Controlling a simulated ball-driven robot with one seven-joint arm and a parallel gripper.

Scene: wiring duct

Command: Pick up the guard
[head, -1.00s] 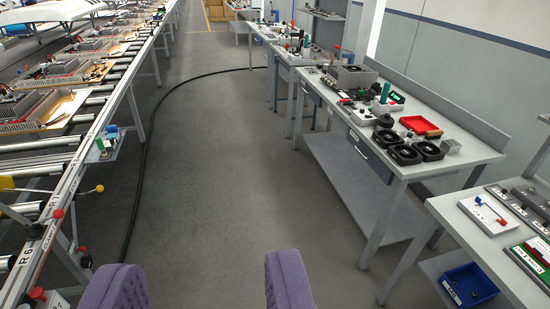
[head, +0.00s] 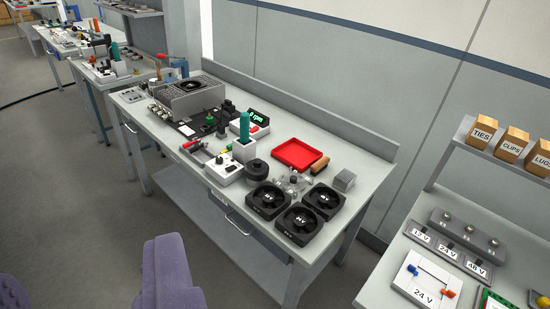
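My gripper (head: 88,268) shows at the bottom left as two purple ribbed fingers set wide apart, with only floor between them. It is open and empty, in front of the workbench (head: 225,238) and away from everything on it. I cannot tell for sure which thing is the guard. A small pale, see-through or wire-like piece (head: 294,183) lies behind the black fans and may be it, but it is too small to make out. Three square black fans (head: 302,222) with voltage labels sit at the bench's near right end.
A red tray (head: 299,154), a brown block (head: 319,165), a grey finned block (head: 344,181) and a grey perforated box (head: 190,98) stand on the bench. A second bench (head: 385,290) with labelled boxes is at the right. The floor (head: 75,200) at left is clear.

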